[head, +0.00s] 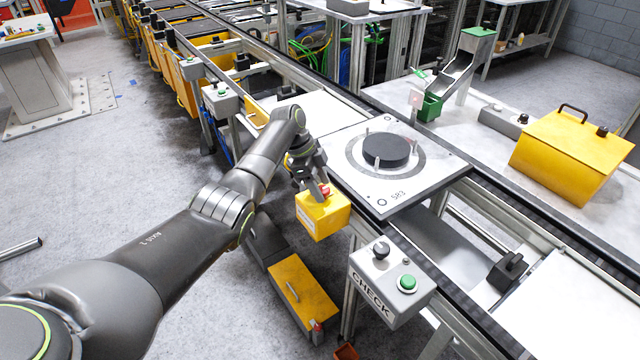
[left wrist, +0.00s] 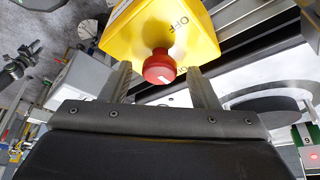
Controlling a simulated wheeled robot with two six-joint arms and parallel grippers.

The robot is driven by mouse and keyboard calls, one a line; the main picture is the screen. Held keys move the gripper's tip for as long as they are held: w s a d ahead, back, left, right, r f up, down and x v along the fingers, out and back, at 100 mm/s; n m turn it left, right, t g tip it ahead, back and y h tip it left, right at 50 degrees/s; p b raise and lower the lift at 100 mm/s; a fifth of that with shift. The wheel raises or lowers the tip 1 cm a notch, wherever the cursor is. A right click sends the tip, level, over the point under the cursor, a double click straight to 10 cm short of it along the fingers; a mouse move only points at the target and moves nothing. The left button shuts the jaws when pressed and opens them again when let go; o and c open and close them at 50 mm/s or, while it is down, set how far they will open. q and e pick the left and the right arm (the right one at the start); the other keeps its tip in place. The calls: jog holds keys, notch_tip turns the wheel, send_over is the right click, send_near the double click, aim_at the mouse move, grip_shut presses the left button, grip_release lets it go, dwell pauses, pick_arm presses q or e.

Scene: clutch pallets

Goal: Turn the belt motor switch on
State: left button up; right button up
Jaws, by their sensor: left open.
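A yellow switch box (head: 323,214) with a red knob (head: 324,190) on it stands beside the conveyor, left of the pallet. In the left wrist view the box (left wrist: 165,28) carries OFF lettering, and its red knob (left wrist: 159,66) points toward my gripper. My left gripper (head: 316,184) is open at the knob. Its two fingers (left wrist: 159,76) show on either side of the knob with gaps, so they are not closed on it. The knob's exact turn position cannot be read. My right gripper is out of view.
A white pallet (head: 433,180) with a dark disc (head: 387,150) lies on the conveyor just right of my gripper. A grey CHECK box (head: 378,304) with a green button stands nearer. A yellow case (head: 566,152) sits on the right. Floor at left is open.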

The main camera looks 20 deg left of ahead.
pick_arm(q)
jog(key=b+v, duration=0.3)
jog(key=v, duration=1.4)
jog(key=shift+r+b, duration=0.25)
jog(key=shift+b, duration=0.05)
